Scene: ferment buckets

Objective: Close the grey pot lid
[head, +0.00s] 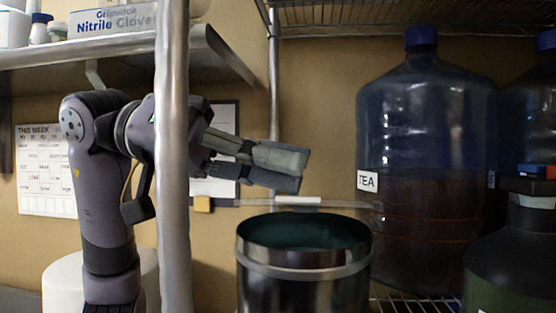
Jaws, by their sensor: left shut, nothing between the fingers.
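The grey metal pot (303,272) stands at the bottom centre, with a lighter band below its rim and a dark green inside showing. A thin, pale, edge-on strip with a white bar (298,200) shows just above and behind the rim. I cannot tell whether it is the pot's lid. My left gripper (292,170) is above the pot, pointing right, with its fingers shut and empty. It appears apart from the pot and the strip. A metal post hides part of my left arm. My right gripper is not in view.
A large blue-capped jug (424,130) labelled TEA stands right of the pot on a wire shelf. A dark green container (515,262) is at the lower right. The vertical metal post (173,150) stands in front of my left arm. A shelf (100,48) holds a glove box.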

